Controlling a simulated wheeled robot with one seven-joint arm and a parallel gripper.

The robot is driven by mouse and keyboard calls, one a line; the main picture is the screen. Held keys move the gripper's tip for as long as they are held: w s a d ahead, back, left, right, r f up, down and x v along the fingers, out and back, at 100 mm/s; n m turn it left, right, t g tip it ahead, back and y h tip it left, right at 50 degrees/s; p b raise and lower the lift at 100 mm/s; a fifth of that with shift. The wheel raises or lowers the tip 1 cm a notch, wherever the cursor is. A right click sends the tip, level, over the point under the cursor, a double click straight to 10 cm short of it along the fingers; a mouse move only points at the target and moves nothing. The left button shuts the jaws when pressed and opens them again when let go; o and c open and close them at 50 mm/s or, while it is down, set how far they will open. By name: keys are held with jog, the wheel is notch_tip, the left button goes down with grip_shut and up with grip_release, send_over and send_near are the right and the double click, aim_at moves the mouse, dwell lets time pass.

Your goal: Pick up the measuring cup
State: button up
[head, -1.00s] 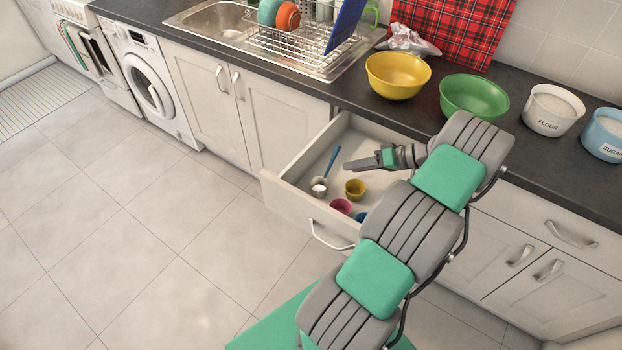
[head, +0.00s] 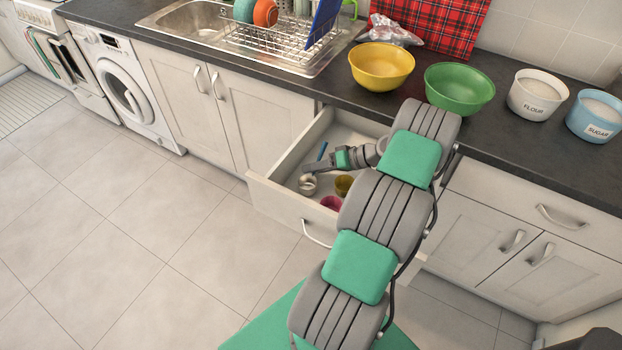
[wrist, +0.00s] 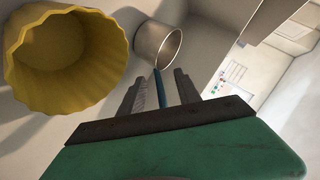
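The measuring cup (head: 308,187) is a small metal cup with a blue handle (head: 322,151). It lies in the open drawer, near the left end. In the wrist view the cup (wrist: 157,46) is just ahead of the fingertips. Its blue handle (wrist: 159,84) shows between the two fingers. My gripper (head: 308,169) is over the cup's near end of the handle in the head view. In the wrist view my gripper (wrist: 158,78) is open, with a gap on both sides of the handle. I cannot tell how far the fingers reach down past it.
A yellow fluted cup (wrist: 65,60) stands close beside the fingers; it also shows in the head view (head: 343,185). A pink cup (head: 331,202) is nearer the drawer front (head: 280,208). Drawer walls enclose the space. Bowls stand on the counter above.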

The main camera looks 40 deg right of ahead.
jog(key=shift+c, duration=0.4)
grip_shut()
jog(key=shift+r, duration=0.1)
